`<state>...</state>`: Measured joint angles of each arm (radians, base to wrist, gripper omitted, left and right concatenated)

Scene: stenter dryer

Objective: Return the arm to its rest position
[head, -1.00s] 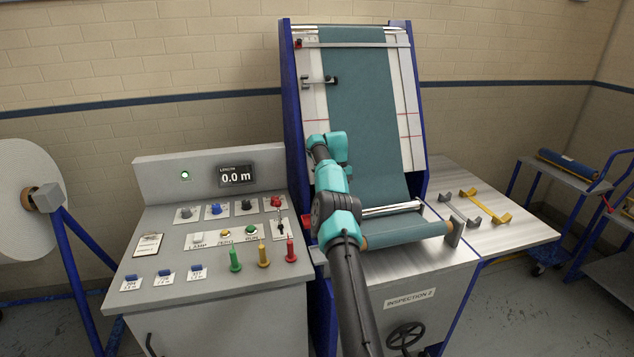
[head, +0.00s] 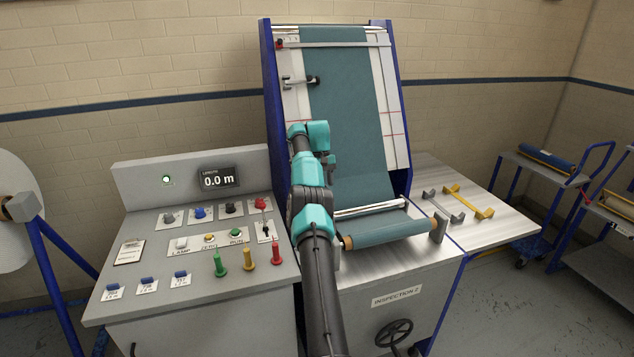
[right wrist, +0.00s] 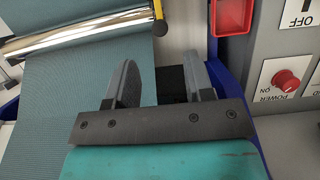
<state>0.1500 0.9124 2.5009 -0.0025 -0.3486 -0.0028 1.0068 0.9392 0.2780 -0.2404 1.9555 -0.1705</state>
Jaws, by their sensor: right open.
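My right arm rises from the bottom middle of the head view, in front of the inspection machine's sloped board. Its gripper (head: 329,165) is small and partly hidden there, in front of the teal fabric (head: 352,120). In the right wrist view my right gripper (right wrist: 158,72) has its two grey fingers wide apart, with nothing between them. Teal fabric also shows in that view (right wrist: 75,110), to the left of the fingers. My left gripper is not in view.
The control panel (head: 140,215) with knobs, buttons and colored levers stands left of the arm, its display reading 0.0 m. A fabric roll (head: 385,231) lies below the board. A side table (head: 510,220) holds grey and yellow handles. Carts stand at right.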

